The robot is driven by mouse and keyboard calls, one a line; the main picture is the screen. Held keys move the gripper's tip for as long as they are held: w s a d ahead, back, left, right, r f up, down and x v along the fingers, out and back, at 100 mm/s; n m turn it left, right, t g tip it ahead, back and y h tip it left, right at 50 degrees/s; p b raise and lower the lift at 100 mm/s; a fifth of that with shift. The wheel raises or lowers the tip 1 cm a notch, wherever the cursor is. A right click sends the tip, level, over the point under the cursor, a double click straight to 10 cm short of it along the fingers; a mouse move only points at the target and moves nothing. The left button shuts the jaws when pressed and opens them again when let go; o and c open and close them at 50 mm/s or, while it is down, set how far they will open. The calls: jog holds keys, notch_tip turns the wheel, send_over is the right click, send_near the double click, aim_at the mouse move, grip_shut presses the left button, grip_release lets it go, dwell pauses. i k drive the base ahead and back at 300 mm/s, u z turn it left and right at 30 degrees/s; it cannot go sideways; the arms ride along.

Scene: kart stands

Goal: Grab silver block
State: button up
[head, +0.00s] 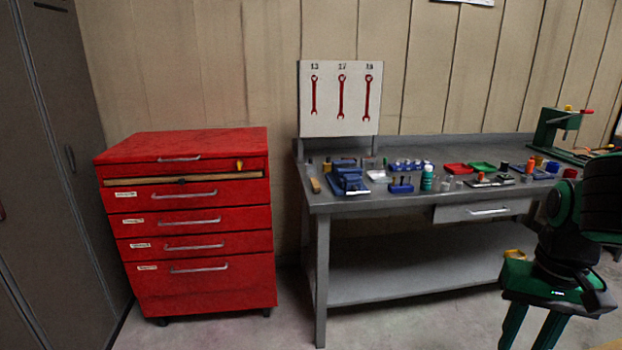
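Several small items lie on the grey workbench (400,203). A small grey block-like piece (446,184) stands near the middle of its top, to the right of a green bottle (427,178). It may be the silver block, but it is too small to tell for sure. My gripper (531,336) hangs at the lower right, in front of the bench and well away from that piece. Its two green fingers are apart, with bare floor showing between them. The fingertips are cut off by the frame's lower edge.
A red tool cabinet (198,232) stands left of the bench. A blue vise (348,181), red tray (457,169) and green tray (482,167) crowd the bench top. A wrench board (340,98) rises behind. Floor is clear between cabinet and bench.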

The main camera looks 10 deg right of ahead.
aim_at(309, 168)
jog(key=u, duration=0.75)
jog(key=i, duration=1.55)
jog(key=z, duration=0.65)
jog(key=i, duration=0.75)
jog(key=z, duration=0.55)
jog(key=i, duration=0.5)
jog(key=u, duration=0.05)
